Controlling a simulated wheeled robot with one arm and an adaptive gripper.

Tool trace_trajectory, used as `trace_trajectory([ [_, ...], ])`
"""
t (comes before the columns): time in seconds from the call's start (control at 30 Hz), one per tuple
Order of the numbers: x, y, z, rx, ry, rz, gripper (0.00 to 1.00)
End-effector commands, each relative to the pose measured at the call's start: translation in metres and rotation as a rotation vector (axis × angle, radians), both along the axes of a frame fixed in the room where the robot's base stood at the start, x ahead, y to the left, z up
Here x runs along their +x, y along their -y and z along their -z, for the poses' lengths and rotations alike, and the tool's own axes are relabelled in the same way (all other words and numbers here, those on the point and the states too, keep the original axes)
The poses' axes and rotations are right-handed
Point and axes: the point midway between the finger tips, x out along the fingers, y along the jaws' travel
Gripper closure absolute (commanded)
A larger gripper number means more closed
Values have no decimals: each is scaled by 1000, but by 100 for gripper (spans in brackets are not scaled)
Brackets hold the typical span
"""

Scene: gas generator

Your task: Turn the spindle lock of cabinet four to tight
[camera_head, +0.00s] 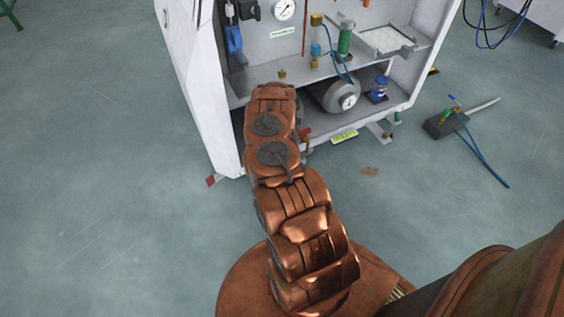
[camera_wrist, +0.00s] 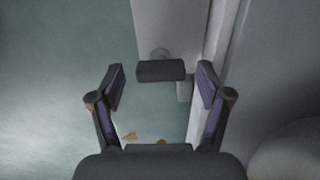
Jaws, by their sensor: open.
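The white open cabinet (camera_head: 190,75) stands at the top of the head view. My arm reaches to its lower left front and hides its own end there. In the wrist view, my gripper (camera_wrist: 161,78) is open, one finger at each side. A dark flat bar (camera_wrist: 160,72), apparently the spindle lock's handle, lies crosswise between the fingertips, with a gap to each. No number or marking shows, so I cannot tell the lock's setting.
The cabinet holds a gauge (camera_head: 284,9), a green cylinder (camera_head: 345,40), a grey tank (camera_head: 338,93) and a blue item (camera_head: 378,88). A grey wall (camera_wrist: 280,70) rises close on the right of my gripper. A tool with a blue hose (camera_head: 445,124) lies on the floor at right.

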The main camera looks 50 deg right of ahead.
Motion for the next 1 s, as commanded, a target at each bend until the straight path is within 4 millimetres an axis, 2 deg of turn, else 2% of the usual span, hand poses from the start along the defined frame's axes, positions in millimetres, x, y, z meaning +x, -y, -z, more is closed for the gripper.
trace_trajectory([
  [0.17,0,0,-11,-1,0,0,23],
  [1.0,1,0,-108,-1,2,-1,23],
])
